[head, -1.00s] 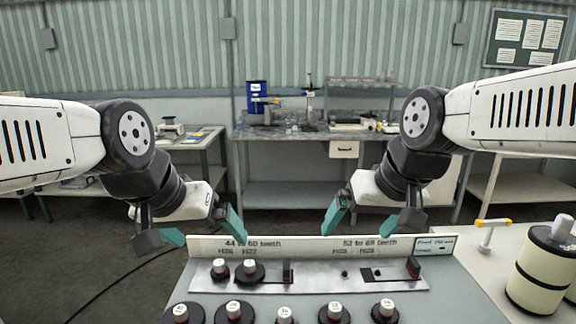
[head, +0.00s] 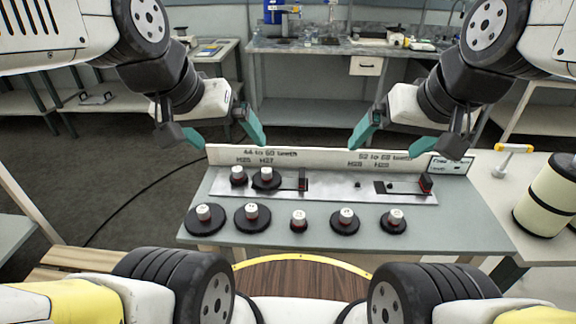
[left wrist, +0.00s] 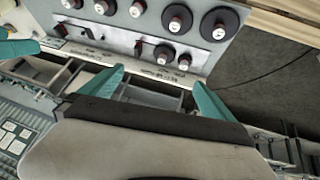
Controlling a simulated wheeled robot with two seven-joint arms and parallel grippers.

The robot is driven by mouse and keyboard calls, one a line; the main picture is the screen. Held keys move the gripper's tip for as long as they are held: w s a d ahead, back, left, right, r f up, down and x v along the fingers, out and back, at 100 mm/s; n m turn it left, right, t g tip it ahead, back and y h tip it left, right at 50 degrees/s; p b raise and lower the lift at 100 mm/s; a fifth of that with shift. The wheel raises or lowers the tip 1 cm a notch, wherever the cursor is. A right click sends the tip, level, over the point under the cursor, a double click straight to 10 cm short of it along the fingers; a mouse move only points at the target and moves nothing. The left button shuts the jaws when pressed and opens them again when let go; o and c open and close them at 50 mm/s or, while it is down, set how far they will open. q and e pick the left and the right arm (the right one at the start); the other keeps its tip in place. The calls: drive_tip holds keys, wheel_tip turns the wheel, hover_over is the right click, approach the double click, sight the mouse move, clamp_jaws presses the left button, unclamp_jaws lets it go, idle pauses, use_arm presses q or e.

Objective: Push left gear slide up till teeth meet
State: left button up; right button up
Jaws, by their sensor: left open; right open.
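On the grey panel, a metal plate (head: 330,190) carries two black gears with white-and-red knobs at its left, the first gear (head: 238,176) and the second gear (head: 266,178). Right of them is the left slide handle (head: 302,180), dark red and black, in a slot. Whether the teeth touch is too small to tell. A right slide handle (head: 426,183) stands at the plate's right end. My left gripper (head: 228,138) is open and empty above and behind the panel's left part; its fingers also show in the left wrist view (left wrist: 155,88). My right gripper (head: 398,138) is open and empty, behind the right part.
Several loose gears with knobs, such as one large gear (head: 205,219), stand in a row along the panel's front. An upright label board (head: 330,160) edges the back. A cream roll (head: 550,190) and a yellow-handled tool (head: 515,150) are at right.

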use_arm(q)
drive_tip(key=shift+c, duration=0.4)
drive_tip(key=shift+w, duration=0.1)
drive_tip(key=c, duration=0.4)
drive_tip(key=shift+w+d, duration=0.1)
drive_tip(key=shift+w, duration=0.15)
drive_tip(key=shift+c, duration=1.4)
drive_tip(key=w, duration=0.1)
drive_tip(key=w+d+f+g, duration=0.1)
drive_tip(key=w, duration=0.1)
drive_tip(key=w+d+g, duration=0.1)
drive_tip(key=w, duration=0.1)
drive_tip(key=shift+f+y, duration=0.2)
drive_tip(key=shift+y, duration=0.2)
drive_tip(key=c, duration=0.6)
drive_tip(key=g+y, duration=0.1)
drive_tip(key=g, duration=0.3)
hover_over(302, 173)
drive_tip(key=shift+n, duration=0.3)
wheel_tip(302, 173, down, 13)
drive_tip(key=shift+a+r, duration=0.1)
drive_tip(key=shift+w+f, duration=0.1)
drive_tip(key=shift+f, duration=0.55)
wheel_tip(302, 173, down, 7)
drive_tip(key=shift+f, duration=0.1)
